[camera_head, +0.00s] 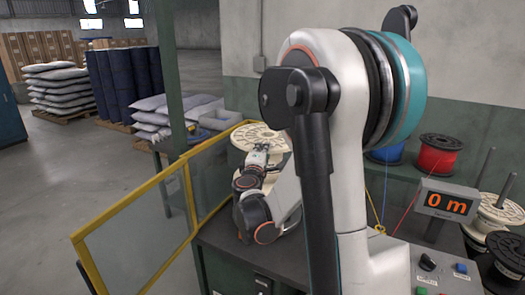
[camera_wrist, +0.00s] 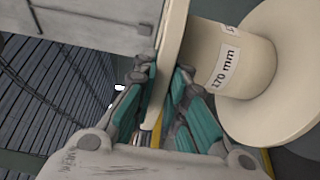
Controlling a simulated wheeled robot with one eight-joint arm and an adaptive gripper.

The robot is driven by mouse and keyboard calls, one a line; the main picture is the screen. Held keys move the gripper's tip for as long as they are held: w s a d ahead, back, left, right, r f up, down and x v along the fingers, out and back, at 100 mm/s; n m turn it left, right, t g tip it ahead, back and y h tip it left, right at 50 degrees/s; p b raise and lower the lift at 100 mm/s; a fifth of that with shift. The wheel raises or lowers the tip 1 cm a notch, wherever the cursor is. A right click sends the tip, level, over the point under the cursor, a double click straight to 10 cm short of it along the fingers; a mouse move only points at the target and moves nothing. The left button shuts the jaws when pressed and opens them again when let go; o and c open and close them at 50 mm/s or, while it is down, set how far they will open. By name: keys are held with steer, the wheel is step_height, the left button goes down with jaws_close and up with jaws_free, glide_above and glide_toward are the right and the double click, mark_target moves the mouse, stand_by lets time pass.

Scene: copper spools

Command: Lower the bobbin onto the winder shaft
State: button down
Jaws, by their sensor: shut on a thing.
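The bobbin (camera_head: 260,136) is cream, with two wide round flanges. In the head view it is left of centre, its upper flange showing above my gripper (camera_head: 257,158). In the wrist view the bobbin's core (camera_wrist: 240,65) carries a white label reading "170 mm". My gripper (camera_wrist: 160,105) is shut on the rim of the near flange, with teal finger pads on both sides of it. I cannot make out the winder shaft; my arm covers much of the area around the bobbin.
A yellow-framed guard (camera_head: 135,225) stands left of the dark bench (camera_head: 222,240). Red (camera_head: 437,157) and blue (camera_head: 386,154) spools sit behind. A display (camera_head: 447,203) reads "0 m" at right, near cream and dark spools on posts.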

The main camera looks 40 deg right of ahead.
steer(key=shift+f+b, duration=0.9)
steer(key=shift+f, duration=6.35)
steer(key=c, duration=1.5)
jaws_free()
steer(key=shift+s, duration=0.1)
steer(key=shift+c, duration=0.2)
